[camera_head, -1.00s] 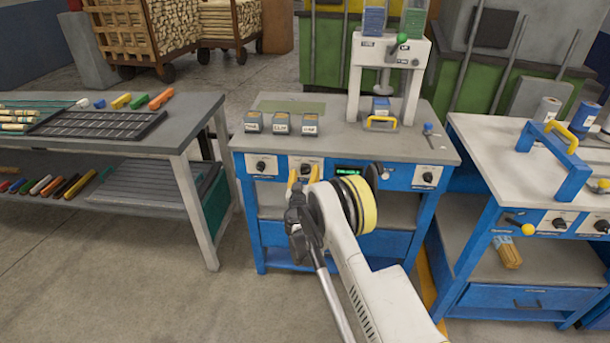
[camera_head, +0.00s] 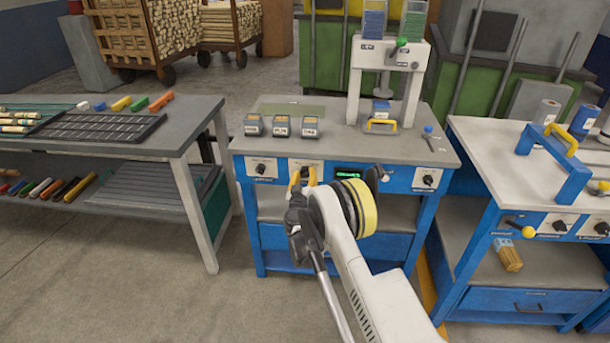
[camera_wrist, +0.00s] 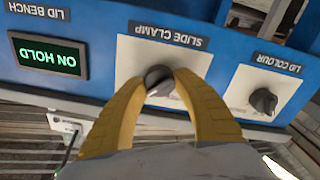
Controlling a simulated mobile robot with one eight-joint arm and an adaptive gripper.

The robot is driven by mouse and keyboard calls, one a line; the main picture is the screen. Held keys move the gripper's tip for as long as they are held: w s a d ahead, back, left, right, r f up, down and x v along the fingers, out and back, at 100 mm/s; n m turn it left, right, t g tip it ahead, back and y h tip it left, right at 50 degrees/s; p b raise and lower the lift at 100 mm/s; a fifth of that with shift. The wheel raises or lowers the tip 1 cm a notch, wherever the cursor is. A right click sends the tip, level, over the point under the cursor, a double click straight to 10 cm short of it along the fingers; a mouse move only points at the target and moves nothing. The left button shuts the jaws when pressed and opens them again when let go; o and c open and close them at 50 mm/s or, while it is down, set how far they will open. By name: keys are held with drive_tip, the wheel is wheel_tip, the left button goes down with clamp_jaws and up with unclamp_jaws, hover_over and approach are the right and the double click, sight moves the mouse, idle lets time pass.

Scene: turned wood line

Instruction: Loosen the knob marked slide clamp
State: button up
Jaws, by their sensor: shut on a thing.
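The slide clamp knob (camera_wrist: 158,80) is a small dark round knob on a white plate labelled SLIDE CLAMP (camera_wrist: 168,36), which appears upside down in the wrist view. My gripper (camera_wrist: 161,83) has two yellow fingers, one on each side of the knob, with their tips closed on it. In the head view my gripper (camera_head: 303,174) is at the front panel of the middle blue bench (camera_head: 345,148). The knob is largely hidden there by my fingers. I cannot read any pointer mark on the knob.
The lid colour knob (camera_wrist: 263,100) sits beside the slide clamp plate. On its other side is a display (camera_wrist: 50,57) reading ON HOLD. Several dark boxes (camera_head: 282,126) and a white press frame (camera_head: 388,56) stand on the bench. Open floor (camera_head: 150,285) lies in front.

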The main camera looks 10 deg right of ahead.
drive_tip(key=n, duration=0.4)
drive_tip(key=shift+n, duration=0.3)
drive_tip(key=n, duration=0.4)
drive_tip(key=shift+n, duration=0.3)
drive_tip(key=n, duration=0.4)
drive_tip(key=shift+n, duration=2)
drive_tip(key=o, duration=1.2)
